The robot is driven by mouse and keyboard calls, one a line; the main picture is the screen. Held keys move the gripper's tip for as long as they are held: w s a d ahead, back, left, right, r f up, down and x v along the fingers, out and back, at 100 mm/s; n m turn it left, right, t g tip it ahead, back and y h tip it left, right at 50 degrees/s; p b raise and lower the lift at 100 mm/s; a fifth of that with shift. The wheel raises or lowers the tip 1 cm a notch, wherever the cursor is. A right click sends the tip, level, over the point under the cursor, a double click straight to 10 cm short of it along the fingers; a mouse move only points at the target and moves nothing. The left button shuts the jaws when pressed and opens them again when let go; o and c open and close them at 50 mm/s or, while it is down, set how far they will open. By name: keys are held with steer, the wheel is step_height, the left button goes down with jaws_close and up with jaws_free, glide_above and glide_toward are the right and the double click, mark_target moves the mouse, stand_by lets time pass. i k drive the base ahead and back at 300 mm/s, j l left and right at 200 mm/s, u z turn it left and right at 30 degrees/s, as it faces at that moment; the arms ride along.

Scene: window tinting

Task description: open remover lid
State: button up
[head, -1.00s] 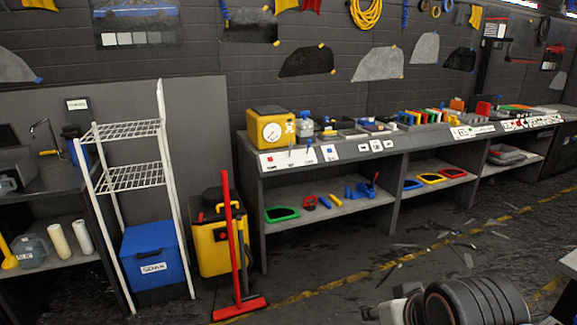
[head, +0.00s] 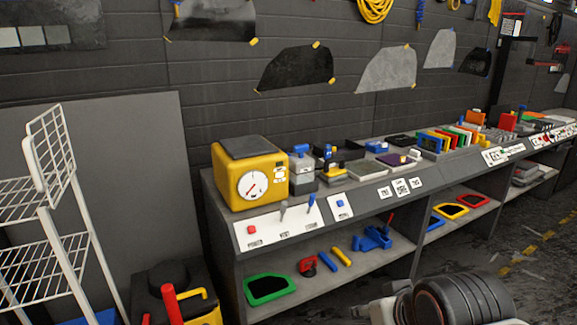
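A yellow box-shaped machine (head: 249,175) with a round white dial stands at the left end of the long workbench. Its dark grey top (head: 247,147) lies flat on it and looks closed. A small label beside the dial is too small to read, so I cannot tell for certain that this machine is the remover. Part of my own arm shows at the bottom right, well apart from the machine. My gripper's fingers are not in view.
The workbench (head: 290,223) has a sloped front panel with small levers, and a grey container (head: 303,176) stands beside the machine. A white wire rack (head: 50,215) and a yellow-and-black bucket (head: 170,295) stand to the left.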

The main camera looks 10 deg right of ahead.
mark_target(377, 143)
steer(key=i+z, duration=0.25)
steer(key=i, duration=0.15)
steer(key=i+j+z, duration=0.55)
steer(key=i, duration=0.25)
steer(key=i+l, duration=0.2)
steer(key=i, duration=0.35)
steer(key=i+l, duration=0.25)
steer(key=i, duration=0.25)
steer(key=i+l, duration=0.2)
steer(key=i, duration=0.35)
steer(key=i+l, duration=0.2)
steer(key=i, duration=0.35)
